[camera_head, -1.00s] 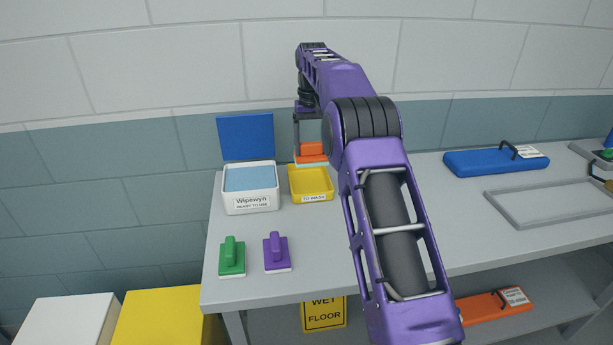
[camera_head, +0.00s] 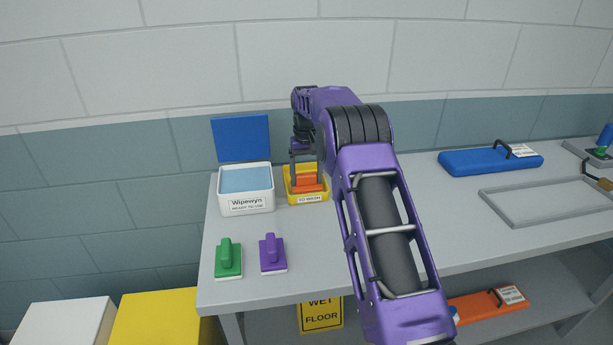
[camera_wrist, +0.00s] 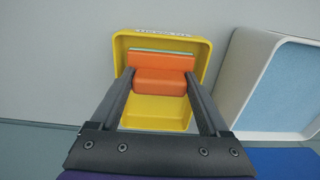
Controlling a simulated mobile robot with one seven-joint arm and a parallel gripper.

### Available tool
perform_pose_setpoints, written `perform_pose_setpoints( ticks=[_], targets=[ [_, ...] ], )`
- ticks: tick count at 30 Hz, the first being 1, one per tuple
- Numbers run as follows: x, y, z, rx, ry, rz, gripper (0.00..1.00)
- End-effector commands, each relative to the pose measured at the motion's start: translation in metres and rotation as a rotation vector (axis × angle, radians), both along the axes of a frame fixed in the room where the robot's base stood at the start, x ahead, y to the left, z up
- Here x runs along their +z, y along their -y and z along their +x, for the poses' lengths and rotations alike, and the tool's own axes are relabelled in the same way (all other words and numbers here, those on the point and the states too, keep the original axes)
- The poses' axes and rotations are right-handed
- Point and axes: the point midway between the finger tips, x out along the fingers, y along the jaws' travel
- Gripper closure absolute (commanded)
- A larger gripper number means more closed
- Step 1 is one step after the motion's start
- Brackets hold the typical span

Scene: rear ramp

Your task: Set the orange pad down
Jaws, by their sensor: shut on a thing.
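The orange pad (camera_head: 309,184) is down inside the yellow tray (camera_head: 292,196), which carries a label reading TO WASH. In the wrist view the orange pad (camera_wrist: 160,75) lies in the labelled half of the yellow tray (camera_wrist: 160,112), with a pale green edge showing. My gripper (camera_head: 305,172) reaches down into the tray. In the wrist view its two fingers (camera_wrist: 160,80) stand on either side of the pad's raised grip and are shut on it. Whether the pad's underside touches the tray floor cannot be told.
The white Wipewyn box (camera_head: 246,203) with blue cloths stands close left of the tray. A green pad (camera_head: 228,259) and a purple pad (camera_head: 273,254) sit in front. A blue case (camera_head: 490,160) and a grey frame (camera_head: 545,200) lie right. The bench middle is clear.

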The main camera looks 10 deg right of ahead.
Motion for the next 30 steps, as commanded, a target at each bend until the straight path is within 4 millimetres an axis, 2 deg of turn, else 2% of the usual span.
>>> perform_pose_setpoints(
  ticks=[4, 5, 7, 8, 15, 19, 30],
  targets=[
    [-0.003, 0.0, 0.0, 0.0, 0.0, 0.0, 0.65],
    [-0.003, 0.0, 0.0, 0.0, 0.0, 0.0, 0.16],
    [-0.003, 0.0, 0.0, 0.0, 0.0, 0.0, 0.03],
    [-0.003, 0.0, 0.0, 0.0, 0.0, 0.0, 0.0],
    [-0.001, 0.0, 0.0, 0.0, 0.0, 0.0, 0.0],
    [0.01, 0.0, 0.0, 0.0, 0.001, 0.0, 0.0],
    [0.087, 0.0, 0.001, 0.0, 0.004, 0.0, 0.0]
  ],
)
